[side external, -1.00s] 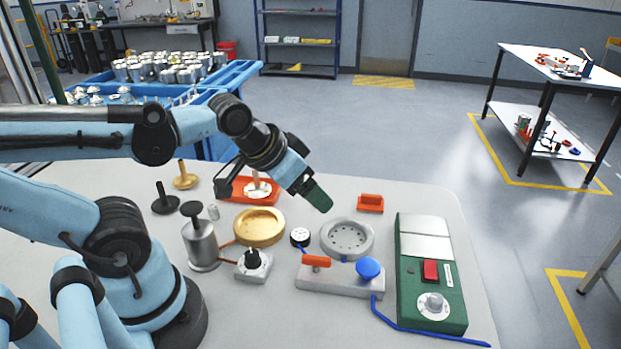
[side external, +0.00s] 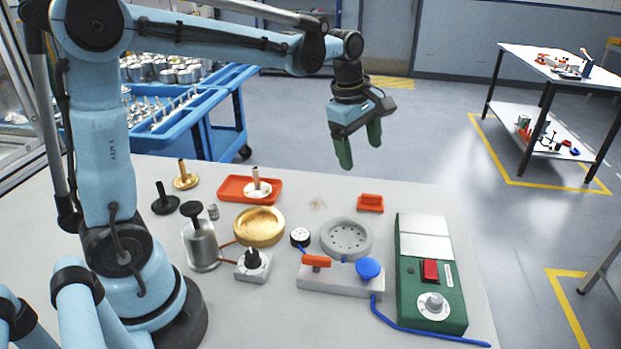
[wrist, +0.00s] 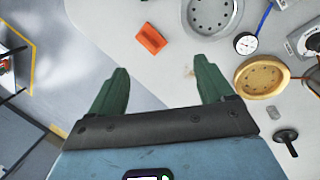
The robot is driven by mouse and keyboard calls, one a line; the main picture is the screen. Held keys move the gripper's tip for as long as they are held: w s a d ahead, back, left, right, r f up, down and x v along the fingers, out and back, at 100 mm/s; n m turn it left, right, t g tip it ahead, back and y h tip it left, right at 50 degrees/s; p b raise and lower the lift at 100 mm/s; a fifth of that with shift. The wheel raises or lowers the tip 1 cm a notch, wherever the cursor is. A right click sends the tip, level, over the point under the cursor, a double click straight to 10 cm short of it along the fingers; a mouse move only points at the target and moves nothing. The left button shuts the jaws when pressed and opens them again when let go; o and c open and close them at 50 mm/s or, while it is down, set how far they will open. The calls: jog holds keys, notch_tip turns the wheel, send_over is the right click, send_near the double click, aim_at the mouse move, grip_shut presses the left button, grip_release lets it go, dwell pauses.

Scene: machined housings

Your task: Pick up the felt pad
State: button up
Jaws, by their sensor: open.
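I cannot tell for sure which thing is the felt pad. A small grey piece (side external: 213,212) lies beside the steel pot; it also shows at the right of the wrist view (wrist: 273,112). A faint tan patch (side external: 317,204) lies flat on the bare table behind the grey perforated dish; the wrist view shows it near the right finger (wrist: 190,72), too small to identify. My gripper (side external: 360,152) is open and empty, pointing down, above the far part of the table. Its green fingers are apart in the wrist view (wrist: 160,70).
On the table (side external: 420,195) stand a red block (side external: 370,203), the grey perforated dish (side external: 346,239), a brass dish (side external: 258,227), a red tray (side external: 235,188), the steel pot (side external: 201,245), a lever fixture (side external: 340,281) and a green control box (side external: 432,290). A blue cable runs along the front.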

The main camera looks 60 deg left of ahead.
jog(key=w+a+f+n+g, duration=0.2)
jog(key=w+f+n, duration=0.25)
jog(key=n, duration=0.25)
send_over(372, 195)
jog(key=f, duration=0.6)
jog(key=shift+s, duration=0.4)
jog(key=shift+w+f, duration=0.2)
jog(key=shift+f, duration=1.15)
jog(key=shift+w+f, duration=0.15)
jog(key=shift+f, duration=1.15)
jog(key=shift+c, duration=0.2)
jog(key=c, duration=1.2)
